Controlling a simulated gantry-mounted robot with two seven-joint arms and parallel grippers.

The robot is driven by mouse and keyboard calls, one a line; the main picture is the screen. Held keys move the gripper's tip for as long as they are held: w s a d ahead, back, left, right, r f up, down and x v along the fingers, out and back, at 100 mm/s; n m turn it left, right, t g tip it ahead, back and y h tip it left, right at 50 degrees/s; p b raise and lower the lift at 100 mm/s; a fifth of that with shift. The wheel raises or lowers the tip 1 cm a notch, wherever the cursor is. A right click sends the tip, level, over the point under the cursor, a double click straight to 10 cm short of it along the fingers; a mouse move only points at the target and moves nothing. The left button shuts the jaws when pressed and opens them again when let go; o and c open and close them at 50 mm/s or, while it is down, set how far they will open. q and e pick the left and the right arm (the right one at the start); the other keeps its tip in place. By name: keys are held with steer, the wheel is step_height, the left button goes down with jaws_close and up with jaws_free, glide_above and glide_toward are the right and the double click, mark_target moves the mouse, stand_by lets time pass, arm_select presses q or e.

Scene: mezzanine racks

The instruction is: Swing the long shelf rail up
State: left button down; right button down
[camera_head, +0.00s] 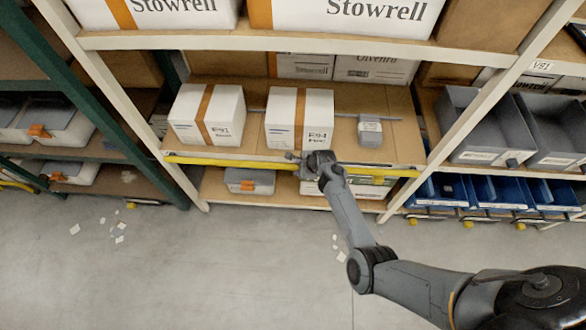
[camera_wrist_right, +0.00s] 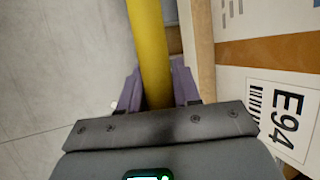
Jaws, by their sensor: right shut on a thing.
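The long yellow shelf rail (camera_head: 230,163) runs nearly level along the front edge of the middle shelf, from the left upright to near the right one. My right gripper (camera_head: 303,163) is at about the rail's middle, in front of the boxes. In the right wrist view, the yellow rail (camera_wrist_right: 148,45) passes between the two purple fingers (camera_wrist_right: 157,88), which are shut on it. My right arm hides a short part of the rail. My left gripper is in neither view.
White boxes (camera_head: 208,115) and (camera_head: 299,118) and a small grey box (camera_head: 369,132) stand on the shelf behind the rail. Grey bins (camera_head: 484,125) and blue bins (camera_head: 440,190) fill the right bay. A green upright (camera_head: 120,130) stands left. The floor in front is open, with paper scraps.

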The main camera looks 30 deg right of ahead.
steer(key=w+d+r+m+g+y+b, duration=0.1)
steer(key=w+d+g+y+b, duration=0.1)
steer(key=w+d+g+b, duration=0.1)
steer(key=shift+w+d+r+g+y+b, duration=0.3)
steer(key=shift+w+g+y+b, duration=0.15)
steer(key=shift+w+b, duration=0.55)
steer(key=shift+s, duration=0.15)
steer(key=shift+d, duration=0.1)
steer(key=c, duration=0.9)
jaws_free()
steer(key=shift+r, duration=0.2)
